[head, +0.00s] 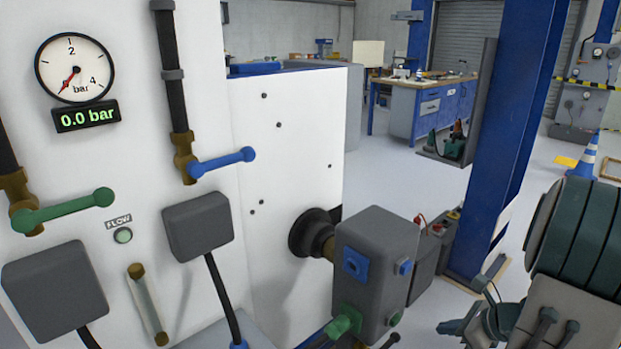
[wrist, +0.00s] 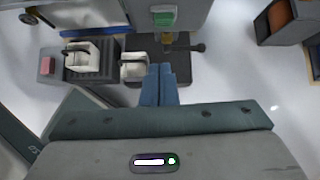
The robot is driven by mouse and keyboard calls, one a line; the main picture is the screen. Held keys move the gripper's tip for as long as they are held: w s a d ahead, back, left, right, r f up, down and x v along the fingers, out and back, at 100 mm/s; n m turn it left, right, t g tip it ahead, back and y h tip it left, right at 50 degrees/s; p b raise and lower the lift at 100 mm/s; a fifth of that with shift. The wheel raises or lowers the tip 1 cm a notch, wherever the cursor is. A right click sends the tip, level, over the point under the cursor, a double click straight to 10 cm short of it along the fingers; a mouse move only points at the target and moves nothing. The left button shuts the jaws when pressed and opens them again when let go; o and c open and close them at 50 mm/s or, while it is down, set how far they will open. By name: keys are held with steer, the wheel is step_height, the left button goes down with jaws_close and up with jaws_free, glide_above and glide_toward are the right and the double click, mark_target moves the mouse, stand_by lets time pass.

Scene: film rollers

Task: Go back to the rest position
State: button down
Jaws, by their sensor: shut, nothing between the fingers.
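My gripper (wrist: 160,85) shows in the wrist view as two blue fingers side by side, touching, with nothing between them. The fingers point toward a brass fitting with a dark lever (wrist: 190,47), below a grey box with a green button (wrist: 163,16). I cannot tell whether they touch anything there. In the head view my dark green arm fills the lower right, beside the grey valve box (head: 375,250) on the white panel's side. No rest position is marked in either view.
The white panel (head: 290,130) stands close at left with a gauge (head: 75,68), a green-handled valve (head: 62,210) and a blue-handled valve (head: 222,163). A blue post (head: 510,130) stands near my arm. A workbench (head: 425,105) and traffic cone (head: 585,158) are farther back. Open floor (head: 400,180) lies between.

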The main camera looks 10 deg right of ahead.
steer(key=s+a+r+n+g+h+p, duration=0.1)
steer(key=s+a+r+n+p, duration=0.2)
steer(key=a+r+n, duration=0.4)
steer(key=s+a+r+n+g+h+p, duration=0.2)
steer(key=s+a+r+n+p, duration=0.2)
steer(key=a+r+n, duration=0.3)
steer(key=s+a+r+n+g+h+p, duration=0.1)
steer(key=a+r+n+p, duration=0.4)
steer(key=n, duration=0.9)
steer(key=s+a+r+h, duration=0.1)
steer(key=s+a+r, duration=0.1)
steer(key=r, duration=0.3)
steer(key=shift+s+a+r, duration=0.25)
steer(key=shift+s+a, duration=0.1)
steer(key=shift+a, duration=0.15)
